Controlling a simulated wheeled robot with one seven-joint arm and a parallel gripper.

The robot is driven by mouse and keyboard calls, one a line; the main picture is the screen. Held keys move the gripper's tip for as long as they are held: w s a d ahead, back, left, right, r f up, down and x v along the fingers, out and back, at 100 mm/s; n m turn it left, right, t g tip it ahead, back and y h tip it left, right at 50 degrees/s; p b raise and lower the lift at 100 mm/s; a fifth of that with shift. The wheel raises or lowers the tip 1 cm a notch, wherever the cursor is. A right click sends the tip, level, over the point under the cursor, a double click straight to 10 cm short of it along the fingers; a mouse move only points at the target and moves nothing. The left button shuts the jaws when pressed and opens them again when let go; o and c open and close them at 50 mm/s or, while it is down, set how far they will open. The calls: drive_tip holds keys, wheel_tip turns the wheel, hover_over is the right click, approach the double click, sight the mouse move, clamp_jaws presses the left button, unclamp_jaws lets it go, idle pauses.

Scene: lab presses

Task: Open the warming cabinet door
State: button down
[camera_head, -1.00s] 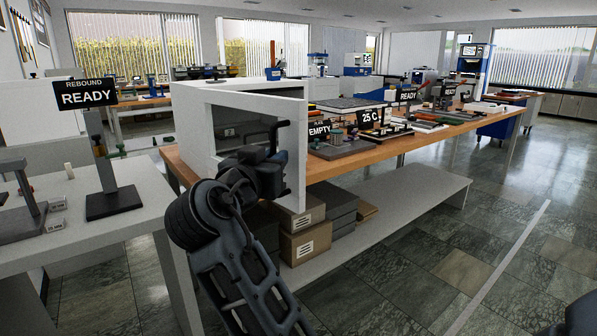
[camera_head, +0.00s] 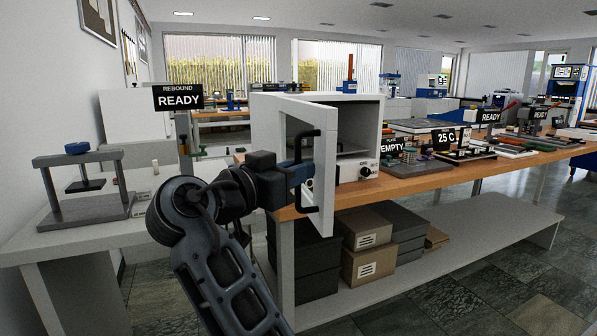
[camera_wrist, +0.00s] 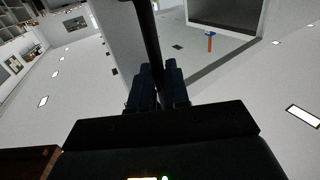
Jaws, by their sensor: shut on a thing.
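The warming cabinet (camera_head: 270,112) is a white box on the wooden bench. Its white door (camera_head: 325,182) stands swung out from the front, and the dark interior with a shelf (camera_head: 357,130) shows to the right of it. A black bar handle (camera_head: 304,134) is on the door's face. My gripper (camera_head: 302,173) is shut on this handle at its middle. In the wrist view the handle (camera_wrist: 148,35) runs up between my dark fingers (camera_wrist: 158,88). The fingertips partly hide the grasp.
A sign stand and a small press (camera_head: 85,210) are on the white table at left. Instruments and signs (camera_head: 446,139) fill the bench right of the cabinet. Boxes (camera_head: 367,262) sit on the shelf below. The floor (camera_head: 440,290) at front right is clear.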

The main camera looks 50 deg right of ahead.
drive_tip(key=c, duration=1.3)
unclamp_jaws()
drive_tip(key=shift+w+d, duration=0.15)
drive_tip(key=shift+d, duration=0.15)
drive_tip(key=shift+a, duration=0.2)
drive_tip(key=a, duration=0.7)
drive_tip(key=shift+s+a, duration=0.2)
drive_tip(key=shift+a, duration=0.1)
drive_tip(key=shift+f, duration=0.15)
